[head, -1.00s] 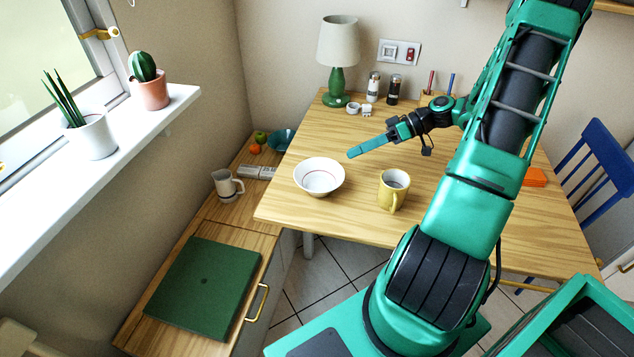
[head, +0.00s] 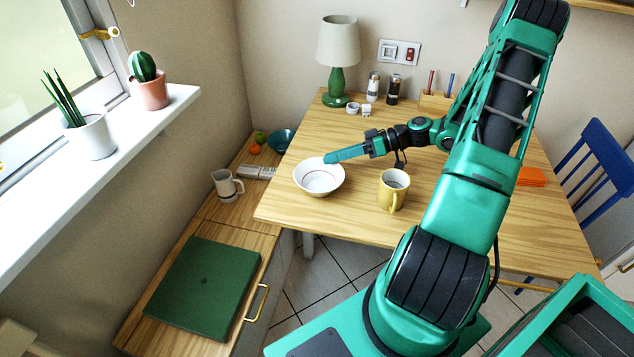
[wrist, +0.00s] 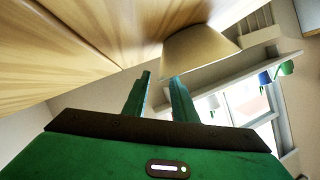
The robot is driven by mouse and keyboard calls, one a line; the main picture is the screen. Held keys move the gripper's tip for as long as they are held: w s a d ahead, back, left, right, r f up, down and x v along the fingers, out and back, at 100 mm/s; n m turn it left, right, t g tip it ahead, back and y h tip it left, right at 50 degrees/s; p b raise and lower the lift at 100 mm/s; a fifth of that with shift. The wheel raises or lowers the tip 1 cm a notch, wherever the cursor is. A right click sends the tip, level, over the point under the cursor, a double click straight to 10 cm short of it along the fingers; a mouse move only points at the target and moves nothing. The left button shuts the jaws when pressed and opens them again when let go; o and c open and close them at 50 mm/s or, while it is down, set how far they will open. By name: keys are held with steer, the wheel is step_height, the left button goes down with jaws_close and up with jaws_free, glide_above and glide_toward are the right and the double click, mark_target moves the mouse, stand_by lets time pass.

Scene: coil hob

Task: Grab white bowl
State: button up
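The white bowl (head: 318,182) stands upright on the wooden table near its left edge, with a thin reddish ring inside. My gripper (head: 328,158) is above the bowl's back rim in the head view, its green fingers pointing left. In the wrist view, my gripper (wrist: 160,76) is open, with a gap between its two fingers. The bowl's pale outer side (wrist: 200,48) shows just beyond the fingertips, closest to the right finger. I cannot tell whether a finger touches the rim.
A yellow mug (head: 393,190) stands right of the bowl, close to my arm. A green lamp (head: 337,80), two shakers (head: 383,88) and small white cups (head: 358,109) are at the back. A teal bowl (head: 281,141) sits on the lower counter at left.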

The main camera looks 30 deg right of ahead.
steer(key=shift+x, duration=1.35)
steer(key=shift+s, duration=0.1)
jaws_close()
